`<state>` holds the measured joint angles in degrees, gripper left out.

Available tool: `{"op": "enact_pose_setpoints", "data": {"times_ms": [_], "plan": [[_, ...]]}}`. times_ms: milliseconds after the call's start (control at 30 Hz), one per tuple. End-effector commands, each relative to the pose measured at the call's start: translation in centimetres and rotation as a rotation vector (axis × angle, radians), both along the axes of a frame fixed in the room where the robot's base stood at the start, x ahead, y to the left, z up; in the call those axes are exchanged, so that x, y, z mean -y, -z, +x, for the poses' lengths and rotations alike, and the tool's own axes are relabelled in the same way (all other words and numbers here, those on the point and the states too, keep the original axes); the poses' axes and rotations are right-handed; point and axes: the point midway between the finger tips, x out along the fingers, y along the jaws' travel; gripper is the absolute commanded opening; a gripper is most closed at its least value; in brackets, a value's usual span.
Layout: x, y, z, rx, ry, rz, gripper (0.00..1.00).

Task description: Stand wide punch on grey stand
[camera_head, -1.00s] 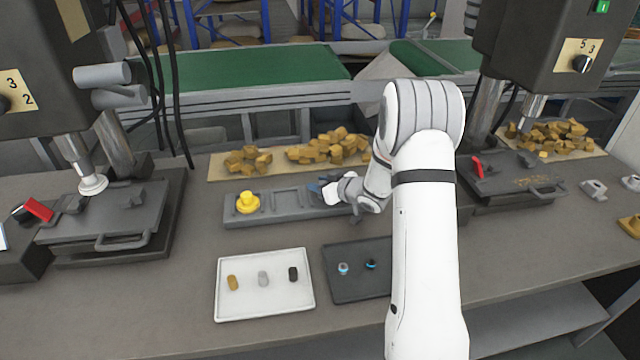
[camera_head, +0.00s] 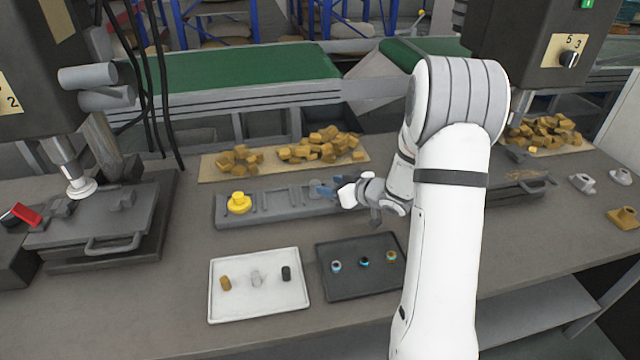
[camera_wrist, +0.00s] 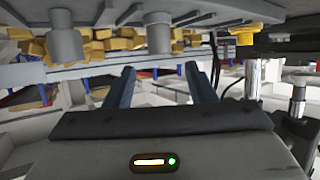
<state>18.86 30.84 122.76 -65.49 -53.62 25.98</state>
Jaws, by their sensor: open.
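The long grey stand (camera_head: 228,220) lies across the bench behind the two trays. A yellow stepped piece (camera_head: 238,203) stands upright at its left end; yellow also shows in the wrist view (camera_wrist: 245,38). Grey shapes along the stand are faint in the head view. The wrist view shows two grey cylinders, one at left (camera_wrist: 65,45) and one beyond the finger gap (camera_wrist: 158,32). I cannot tell which piece is the wide punch. My gripper (camera_head: 322,190) is open at the stand's right part; its two blue fingers show apart in the wrist view (camera_wrist: 162,88), nothing visibly clamped.
A white tray (camera_head: 214,300) holds three small pieces, and a dark tray (camera_head: 345,290) holds three more. Brown blocks (camera_head: 318,145) lie on a board behind the stand. Presses (camera_head: 95,215) flank the work area. Bare bench lies left of the white tray.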

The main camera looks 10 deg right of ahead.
Motion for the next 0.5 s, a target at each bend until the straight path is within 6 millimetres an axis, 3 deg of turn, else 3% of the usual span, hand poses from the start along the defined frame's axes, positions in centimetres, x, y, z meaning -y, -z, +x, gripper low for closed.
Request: {"op": "enact_pose_setpoints", "data": {"times_ms": [100,300,500], "plan": [[1.0,-0.7,-1.4,0.002,0.002,0.000,0.50],[1.7,-1.7,-2.2,0.000,0.023,-0.025,0.50],[3.3,-5.5,-2.7,-0.044,0.231,-0.205,0.50]]}}
